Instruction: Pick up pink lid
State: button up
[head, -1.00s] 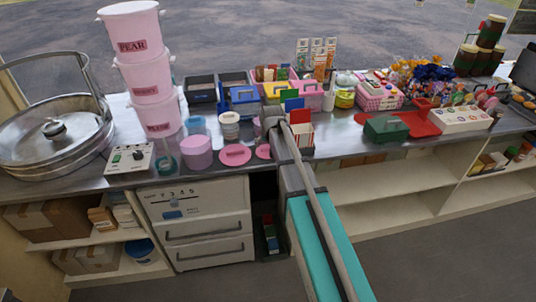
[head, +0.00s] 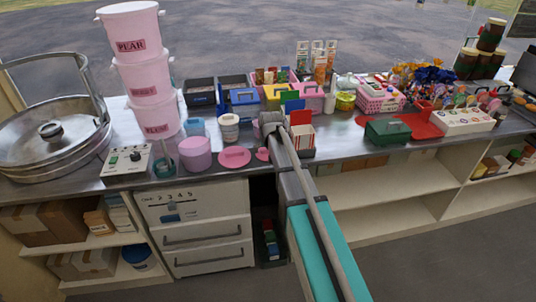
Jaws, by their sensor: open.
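A flat round pink lid (head: 234,157) lies on the metal counter, right of a pink tub (head: 195,154). A second, smaller pink piece (head: 263,154) lies just right of it, partly hidden by my arm; I cannot tell if it is also a lid. My gripper (head: 264,131) is at the far end of my arm, above the counter, behind and to the right of the round lid and apart from it. It is open; its fingers are small and hard to make out, and I see nothing held.
Stacked pink buckets (head: 141,60) stand at the left, beside a large metal pan (head: 48,160). A white jar (head: 229,128) stands behind the lid. A red card holder (head: 301,133) is close right of my gripper, with a green box (head: 387,131) further right.

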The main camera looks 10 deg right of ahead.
jog(key=c, duration=0.9)
jog(key=shift+r, duration=0.1)
notch_tip(320, 180, up, 3)
jog(key=p, duration=0.3)
jog(key=shift+s+d+r+p, duration=1.15)
jog(key=shift+s+r+p, duration=0.5)
jog(key=shift+s, duration=0.35)
jog(key=shift+s+d+r+p, duration=1.2)
jog(key=shift+s+r+p, duration=0.45)
jog(key=shift+s, duration=0.4)
jog(key=shift+s+d+r+p, duration=1.15)
jog(key=shift+s+r+p, duration=0.5)
jog(key=shift+s, duration=0.35)
jog(key=shift+s+f, duration=0.1)
